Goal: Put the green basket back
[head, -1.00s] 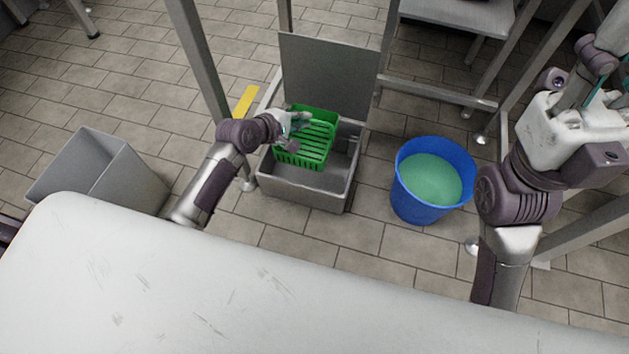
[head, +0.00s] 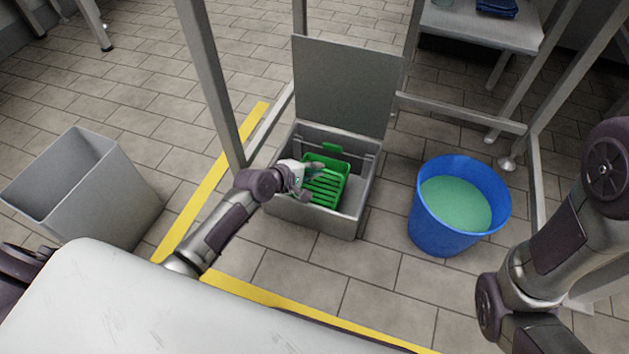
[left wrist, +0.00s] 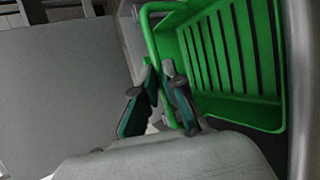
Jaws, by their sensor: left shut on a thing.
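The green basket (head: 328,184) is slatted and sits down inside an open grey box (head: 310,215), whose lid (head: 346,84) stands upright at the back. My left gripper (head: 311,171) reaches over the box's left side and is at the basket's left edge. In the left wrist view the gripper's fingers (left wrist: 161,92) are shut on the basket's thin green handle, and the basket (left wrist: 232,52) fills the upper right. Whether the basket touches the box floor is hidden. My right arm shows at the right edge, but its gripper is out of view.
A blue bucket (head: 459,206) with green liquid stands right of the box. A grey open bin (head: 84,190) stands at the left. Metal frame posts (head: 211,84) rise beside the box. Yellow tape (head: 212,182) marks the tiled floor.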

